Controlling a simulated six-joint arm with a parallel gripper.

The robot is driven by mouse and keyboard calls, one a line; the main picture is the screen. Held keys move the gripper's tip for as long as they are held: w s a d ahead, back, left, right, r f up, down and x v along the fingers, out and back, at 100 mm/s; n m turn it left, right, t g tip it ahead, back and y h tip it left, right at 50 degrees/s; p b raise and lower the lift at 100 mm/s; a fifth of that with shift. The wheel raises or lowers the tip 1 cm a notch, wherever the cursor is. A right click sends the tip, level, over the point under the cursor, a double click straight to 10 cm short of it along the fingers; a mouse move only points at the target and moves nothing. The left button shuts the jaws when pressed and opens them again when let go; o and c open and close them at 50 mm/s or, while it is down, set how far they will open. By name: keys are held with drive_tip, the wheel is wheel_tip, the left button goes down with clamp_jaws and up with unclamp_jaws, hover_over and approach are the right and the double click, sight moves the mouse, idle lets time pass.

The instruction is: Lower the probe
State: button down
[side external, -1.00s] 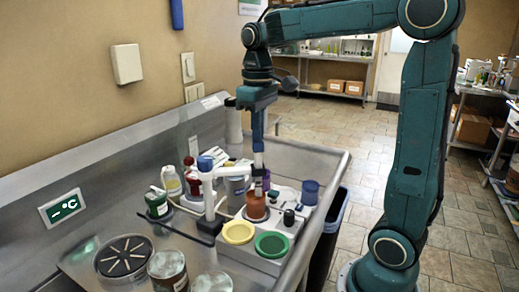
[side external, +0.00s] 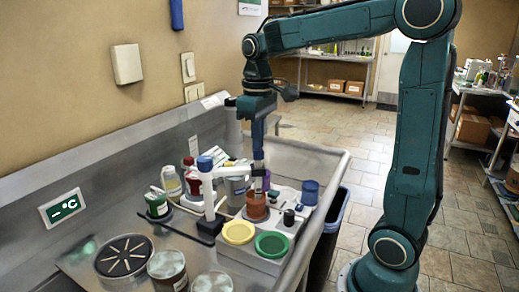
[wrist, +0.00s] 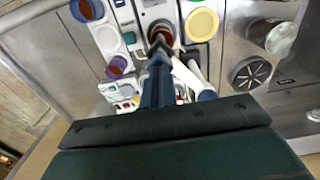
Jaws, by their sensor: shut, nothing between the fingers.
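A white stand (side external: 207,190) with a blue cap (side external: 205,163) stands upright on the bench. Its white side arm (side external: 232,172) reaches right, over a red-brown bucket (side external: 256,206). My gripper (side external: 258,162) points straight down, shut and empty, with its tips at the outer end of that side arm, above the bucket. Contact cannot be made out. The probe is not clearly distinguishable there. In the wrist view my gripper (wrist: 160,48) ends at the near rim of the bucket (wrist: 163,30), and the white stand is partly hidden beside the fingers.
A wall display (side external: 64,208) shows a dash and °C. Yellow (side external: 238,232) and green (side external: 272,245) round pieces sit in front of the bucket, a blue cup (side external: 310,191) to its right. Bottles (side external: 171,182) and cans stand left.

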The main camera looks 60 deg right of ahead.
drive_tip(key=shift+f, duration=0.75)
drive_tip(key=shift+r, duration=2.5)
